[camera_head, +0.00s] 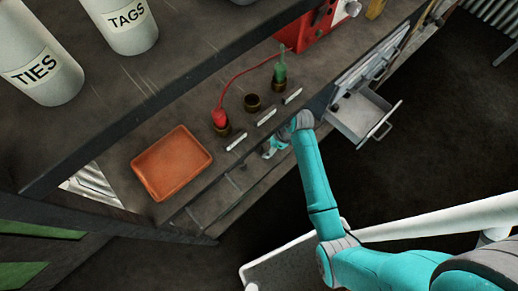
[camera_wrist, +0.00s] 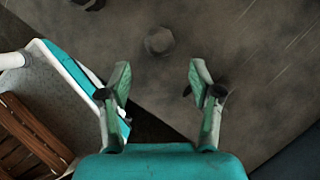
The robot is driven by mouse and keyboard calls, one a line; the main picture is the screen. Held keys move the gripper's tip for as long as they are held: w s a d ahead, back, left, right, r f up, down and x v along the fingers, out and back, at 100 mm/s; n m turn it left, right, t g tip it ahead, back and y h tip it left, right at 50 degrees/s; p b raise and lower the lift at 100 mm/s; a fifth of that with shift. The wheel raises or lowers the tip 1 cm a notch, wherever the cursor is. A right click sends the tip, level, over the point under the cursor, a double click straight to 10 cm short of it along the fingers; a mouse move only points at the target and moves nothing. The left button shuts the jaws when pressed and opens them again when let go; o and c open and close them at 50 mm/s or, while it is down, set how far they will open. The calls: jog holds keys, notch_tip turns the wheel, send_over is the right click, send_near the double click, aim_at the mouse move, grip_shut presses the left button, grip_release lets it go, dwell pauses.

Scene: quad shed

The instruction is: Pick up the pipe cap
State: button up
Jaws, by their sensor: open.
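A small round grey piece (camera_wrist: 159,41), which looks like the pipe cap, lies on a grey scuffed surface ahead of my gripper in the wrist view. My gripper (camera_wrist: 160,76) is open, with nothing between its two fingers. The round piece is beyond the fingertips, near the middle line between them, and apart from them. In the head view my gripper (camera_head: 271,149) is small and partly hidden by my arm, at the bench's front edge. I cannot make out the round piece there.
The bench carries an orange tray (camera_head: 172,162), a dark brass-rimmed cup (camera_head: 252,102), a red-topped item (camera_head: 221,118), a green-topped item (camera_head: 280,72) and a red box (camera_head: 312,25). An open drawer (camera_head: 360,118) juts out at right. TIES (camera_head: 38,62) and TAGS (camera_head: 126,22) containers stand on the upper shelf.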

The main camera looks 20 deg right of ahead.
aim_at(261, 148)
jog(key=shift+w+a+f, duration=0.35)
jog(key=shift+a+f, duration=0.15)
jog(key=shift+a, duration=0.05)
jog(key=shift+w+a+f, duration=0.35)
jog(key=shift+a+f, duration=0.1)
jog(key=shift+a, duration=0.1)
jog(key=shift+a+f, duration=0.15)
jog(key=shift+f, duration=0.3)
jog(key=c, duration=1)
